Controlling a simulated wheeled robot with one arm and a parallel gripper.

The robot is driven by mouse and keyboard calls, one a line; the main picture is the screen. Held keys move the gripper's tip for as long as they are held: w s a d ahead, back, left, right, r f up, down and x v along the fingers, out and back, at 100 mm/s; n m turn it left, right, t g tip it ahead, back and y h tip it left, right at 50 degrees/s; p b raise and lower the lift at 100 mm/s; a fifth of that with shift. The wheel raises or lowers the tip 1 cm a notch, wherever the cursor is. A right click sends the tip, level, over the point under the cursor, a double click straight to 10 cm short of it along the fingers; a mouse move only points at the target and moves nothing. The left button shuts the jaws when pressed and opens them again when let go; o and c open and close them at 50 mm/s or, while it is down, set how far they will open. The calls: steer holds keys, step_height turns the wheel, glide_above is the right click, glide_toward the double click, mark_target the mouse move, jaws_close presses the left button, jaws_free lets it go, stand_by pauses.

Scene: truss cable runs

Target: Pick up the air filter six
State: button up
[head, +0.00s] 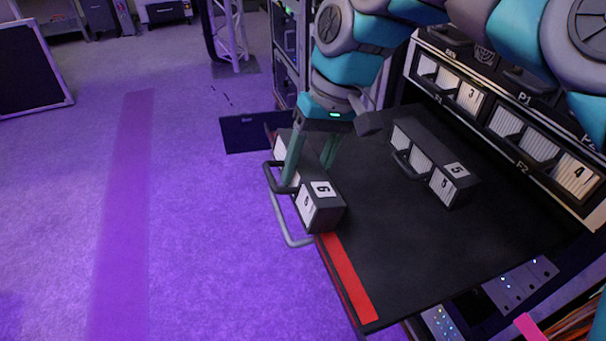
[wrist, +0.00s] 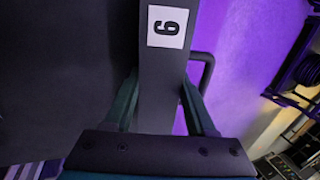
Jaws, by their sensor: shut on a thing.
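Air filter six (head: 320,213) is a dark grey block with white pleated panels, a wire handle and white labels reading 6. It is at the left edge of the black shelf, by the red strip. My gripper (head: 308,172) is shut on it, one finger on each side. In the wrist view the filter (wrist: 163,75) stands between the two fingers (wrist: 158,105), with its 6 label and part of the handle showing. I cannot tell whether it rests on the shelf or is slightly raised.
The black pull-out shelf (head: 440,255) has a red strip (head: 347,280) along its left edge. Air filter five (head: 432,165) lies on it to the right. The rack (head: 520,125) behind holds filters 3 and 4. Purple floor (head: 200,240) is open to the left.

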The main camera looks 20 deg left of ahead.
jaws_close()
steer(key=shift+r, duration=0.1)
stand_by(0.3)
